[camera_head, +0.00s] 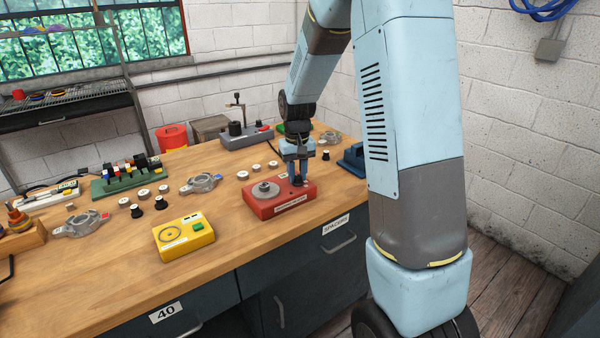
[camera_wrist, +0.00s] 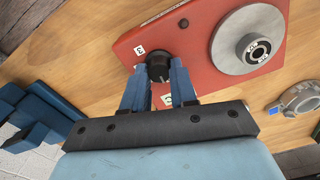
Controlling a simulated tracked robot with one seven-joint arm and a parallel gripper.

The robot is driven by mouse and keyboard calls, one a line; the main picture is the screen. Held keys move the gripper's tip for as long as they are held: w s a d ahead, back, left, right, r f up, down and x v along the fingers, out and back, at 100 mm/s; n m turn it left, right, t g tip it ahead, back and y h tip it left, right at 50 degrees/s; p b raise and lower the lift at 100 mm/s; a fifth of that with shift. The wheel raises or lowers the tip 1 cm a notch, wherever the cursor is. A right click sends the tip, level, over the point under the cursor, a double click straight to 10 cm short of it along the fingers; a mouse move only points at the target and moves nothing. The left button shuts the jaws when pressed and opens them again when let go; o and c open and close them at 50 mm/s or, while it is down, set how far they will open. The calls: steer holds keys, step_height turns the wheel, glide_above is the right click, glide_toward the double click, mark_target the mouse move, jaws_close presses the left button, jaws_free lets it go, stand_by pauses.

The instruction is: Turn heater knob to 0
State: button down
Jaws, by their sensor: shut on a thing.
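The heater is a red box (camera_head: 272,208) near the front edge of the bench, with a round grey metal plate on its top; the plate (camera_wrist: 249,40) fills the upper right of the wrist view. The black heater knob (camera_wrist: 159,66) is on the red top beside the plate. My gripper (camera_wrist: 157,80) is shut on the knob, one blue finger at each side. It also shows in the head view (camera_head: 298,178), reaching down onto the heater's right end. White labels lie around the knob; one is partly hidden by the fingers, and the knob's setting is not clear.
A yellow box (camera_head: 184,241) with a green button stands left of the heater. Metal housings (camera_head: 201,183) and several small black and white parts lie on the wooden bench (camera_head: 110,275). A grey press-like fixture (camera_head: 245,135) and a blue block (camera_head: 352,158) are nearby.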

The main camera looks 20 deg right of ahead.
mark_target(297, 175)
steer(key=shift+w+n, duration=0.1)
steer(key=shift+n, duration=0.3)
steer(key=c, duration=0.9)
jaws_free()
steer(key=shift+r, duration=6.85)
